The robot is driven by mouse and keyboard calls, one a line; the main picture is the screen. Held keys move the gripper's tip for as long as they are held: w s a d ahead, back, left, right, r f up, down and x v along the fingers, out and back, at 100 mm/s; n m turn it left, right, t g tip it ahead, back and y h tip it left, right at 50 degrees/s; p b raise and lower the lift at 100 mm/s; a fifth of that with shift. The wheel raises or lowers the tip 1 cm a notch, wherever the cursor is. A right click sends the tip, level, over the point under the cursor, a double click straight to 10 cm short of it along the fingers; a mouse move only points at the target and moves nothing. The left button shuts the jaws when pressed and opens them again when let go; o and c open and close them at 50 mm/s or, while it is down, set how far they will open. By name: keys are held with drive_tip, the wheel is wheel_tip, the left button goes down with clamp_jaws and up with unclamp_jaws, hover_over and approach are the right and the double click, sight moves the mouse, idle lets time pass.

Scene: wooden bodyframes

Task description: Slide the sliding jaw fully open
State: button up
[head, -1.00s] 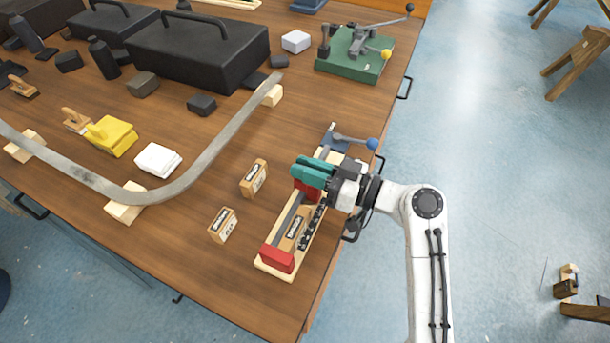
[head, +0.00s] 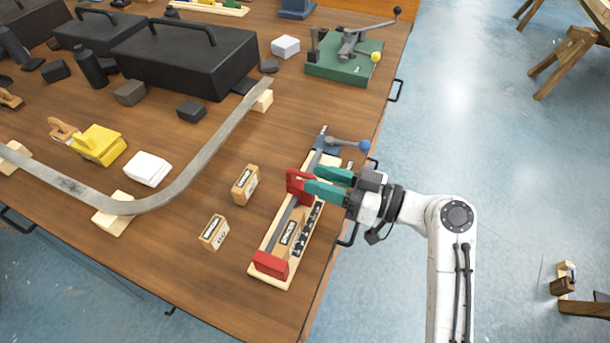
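The fixture is a long pale wooden base (head: 266,243) at the table's right edge. A red end block (head: 271,265) stands at its near end. A red sliding jaw (head: 298,187) stands farther up the rail, well apart from the end block. A labelled wooden spacer (head: 290,233) lies between them. A lever with a blue ball knob (head: 364,146) is at the far end. My gripper (head: 312,179) has two teal fingers spread apart, their tips at the right side of the jaw. The near finger partly covers the jaw; I cannot tell whether they touch.
Two small labelled wooden blocks (head: 245,185) (head: 213,232) stand left of the fixture. A curved grey strip (head: 205,165) rests on wooden supports beyond them. A green clamp plate (head: 345,68) is at the far right of the table.

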drive_tip(key=b+v, duration=0.1)
drive_tip(key=v, duration=0.5)
drive_tip(key=shift+c, duration=0.5)
